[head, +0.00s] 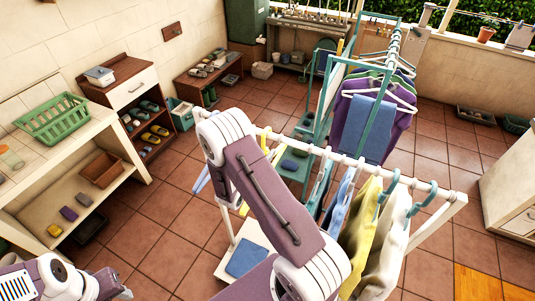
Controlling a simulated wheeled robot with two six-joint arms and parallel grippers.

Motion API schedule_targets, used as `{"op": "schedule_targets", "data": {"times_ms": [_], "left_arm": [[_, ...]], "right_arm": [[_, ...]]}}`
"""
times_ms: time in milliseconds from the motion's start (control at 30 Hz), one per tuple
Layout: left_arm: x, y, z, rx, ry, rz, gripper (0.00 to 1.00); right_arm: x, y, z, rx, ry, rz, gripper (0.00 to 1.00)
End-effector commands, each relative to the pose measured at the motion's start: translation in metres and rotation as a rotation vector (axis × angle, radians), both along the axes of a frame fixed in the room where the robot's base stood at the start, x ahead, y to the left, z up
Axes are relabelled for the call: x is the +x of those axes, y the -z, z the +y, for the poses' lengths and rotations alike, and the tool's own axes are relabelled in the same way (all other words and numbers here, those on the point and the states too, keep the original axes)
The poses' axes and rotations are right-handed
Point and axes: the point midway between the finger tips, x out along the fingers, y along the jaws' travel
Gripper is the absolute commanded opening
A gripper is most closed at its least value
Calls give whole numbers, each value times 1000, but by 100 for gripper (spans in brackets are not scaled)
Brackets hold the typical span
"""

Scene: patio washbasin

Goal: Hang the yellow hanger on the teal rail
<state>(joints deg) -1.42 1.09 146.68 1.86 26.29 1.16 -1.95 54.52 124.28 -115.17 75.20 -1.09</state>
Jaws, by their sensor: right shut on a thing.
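Yellow strips that look like parts of the yellow hanger (277,155) show on both sides of my right arm's purple link in the head view, near the left end of the white rail. My right gripper is mostly hidden behind that link, shut on what seems to be this hanger. The teal rail (390,75) belongs to a teal stand further back. Purple and blue garments (368,122) on pale hangers hang there. My left gripper (110,287) is at the bottom left corner, dark and partly cut off; its jaws are unclear.
The white rail (435,190) in front carries blue, yellow and cream garments (362,222). Light blue strips (201,178) show left of my right arm. A bench with a green basket (52,118) and a brown cabinet (128,85) stand left.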

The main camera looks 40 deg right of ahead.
Motion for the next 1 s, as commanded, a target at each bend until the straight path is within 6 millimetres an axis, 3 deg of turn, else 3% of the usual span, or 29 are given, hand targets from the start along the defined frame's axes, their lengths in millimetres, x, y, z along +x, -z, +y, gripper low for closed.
{"op": "schedule_targets", "data": {"times_ms": [567, 1000], "left_arm": [[0, -1, 0, 0, 0, 0, 36], [0, -16, 0, 0, 0, 0, 36]], "right_arm": [[-1, 0, 0, 2, 1, 2, 0], [0, -27, 0, 0, 1, 2, 0]]}}
